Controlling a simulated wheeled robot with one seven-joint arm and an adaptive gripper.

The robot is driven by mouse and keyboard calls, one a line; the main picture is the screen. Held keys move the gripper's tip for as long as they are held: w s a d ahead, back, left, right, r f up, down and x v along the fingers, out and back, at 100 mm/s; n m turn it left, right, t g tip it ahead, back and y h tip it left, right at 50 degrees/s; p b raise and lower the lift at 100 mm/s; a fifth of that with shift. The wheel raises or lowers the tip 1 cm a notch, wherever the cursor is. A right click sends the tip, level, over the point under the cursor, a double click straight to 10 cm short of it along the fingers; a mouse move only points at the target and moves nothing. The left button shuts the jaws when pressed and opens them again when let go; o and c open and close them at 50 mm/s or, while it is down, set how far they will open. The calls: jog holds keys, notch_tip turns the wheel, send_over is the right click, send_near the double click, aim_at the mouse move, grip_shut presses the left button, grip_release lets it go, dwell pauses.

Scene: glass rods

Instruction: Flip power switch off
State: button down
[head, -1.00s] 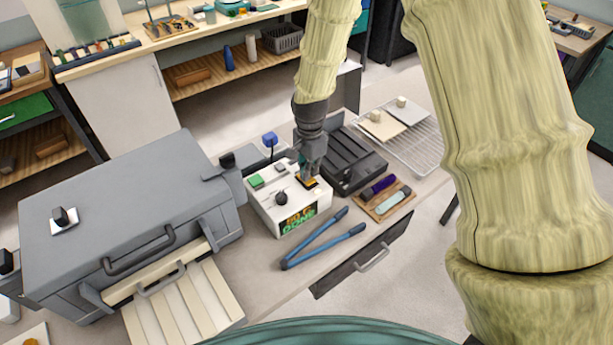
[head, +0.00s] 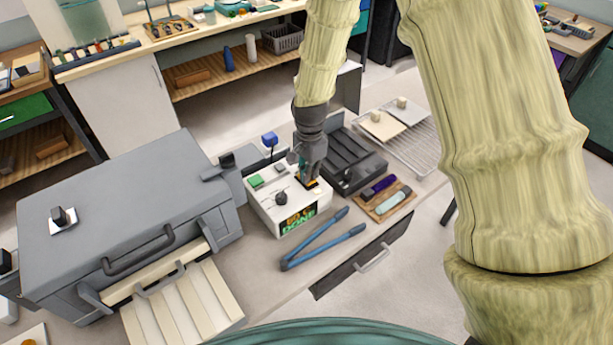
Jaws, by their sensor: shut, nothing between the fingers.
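A white control box (head: 262,212) stands on the bench, with a green button (head: 256,181), a dark round knob (head: 281,198) and a lit panel (head: 297,218) on its front with green and orange text, the lower word reading "DONE". A small switch with a yellow-orange edge (head: 313,184) sits at the right of its top. My gripper (head: 308,181) is shut and empty, pointing down at this switch. Its fingertips hide most of the switch, so I cannot tell its position or whether they touch it.
A large grey kiln-like box (head: 110,215) with handles fills the left. Blue-handled tongs (head: 320,245) lie in front of the control box. A dark tray unit (head: 355,155), a wooden board with tools (head: 385,198) and a wire rack (head: 425,150) are to the right.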

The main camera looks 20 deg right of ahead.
jog(key=shift+f, duration=0.3)
jog(key=shift+r, duration=0.15)
jog(key=shift+r+p, duration=2.45)
jog(key=shift+r, duration=1)
jog(key=shift+f, duration=0.1)
